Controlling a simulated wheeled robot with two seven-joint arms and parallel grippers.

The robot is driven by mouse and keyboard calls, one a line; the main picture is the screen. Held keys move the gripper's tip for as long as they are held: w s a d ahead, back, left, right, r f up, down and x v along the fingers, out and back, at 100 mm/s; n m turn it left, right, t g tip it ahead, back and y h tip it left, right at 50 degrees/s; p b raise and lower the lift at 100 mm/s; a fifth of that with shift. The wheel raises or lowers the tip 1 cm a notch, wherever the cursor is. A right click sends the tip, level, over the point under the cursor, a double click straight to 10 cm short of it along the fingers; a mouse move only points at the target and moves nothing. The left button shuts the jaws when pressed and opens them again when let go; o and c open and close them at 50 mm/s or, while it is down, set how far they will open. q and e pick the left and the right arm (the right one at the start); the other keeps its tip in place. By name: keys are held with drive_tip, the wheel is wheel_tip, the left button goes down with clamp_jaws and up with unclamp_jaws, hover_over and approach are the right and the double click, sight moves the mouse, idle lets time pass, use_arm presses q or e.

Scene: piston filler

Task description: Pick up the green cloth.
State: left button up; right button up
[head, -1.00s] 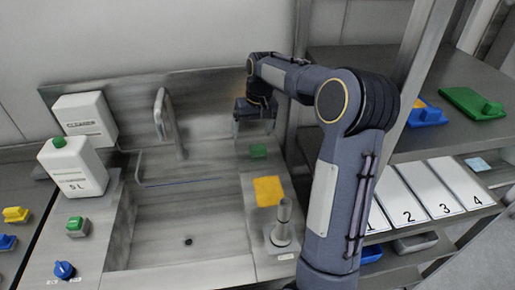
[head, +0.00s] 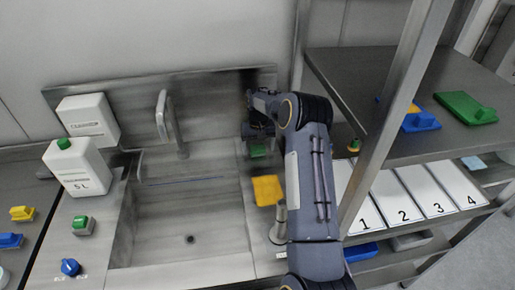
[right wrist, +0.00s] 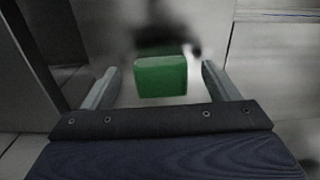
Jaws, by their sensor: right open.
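The green cloth (head: 258,151) lies on the steel counter to the right of the sink, near the back. In the right wrist view the cloth (right wrist: 160,76) is a green block shape between and just beyond the two fingers. My right gripper (right wrist: 160,85) is open, with one finger on each side of the cloth. I cannot tell whether the fingers touch it. In the head view the right gripper (head: 259,143) is right above the cloth and partly hides it. My left gripper is not in view.
A yellow cloth (head: 267,190) lies just in front of the green one. A grey stand (head: 279,222) is nearer, partly behind my arm. The sink (head: 185,225) with its faucet (head: 168,120) is to the left. A shelf post (head: 385,125) rises to the right.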

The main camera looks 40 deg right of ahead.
drive_tip(key=shift+f, duration=0.55)
drive_tip(key=c, duration=1.1)
drive_tip(key=shift+o, duration=0.2)
drive_tip(key=shift+r, duration=0.15)
drive_tip(key=shift+r, duration=0.55)
drive_tip(key=s+a+r+b, duration=0.3)
drive_tip(key=a+r+b, duration=0.1)
drive_tip(key=a+r, duration=0.7)
drive_tip(key=shift+s+a+r+b, duration=0.3)
drive_tip(key=shift+s+a+r, duration=0.1)
drive_tip(key=shift+a, duration=0.85)
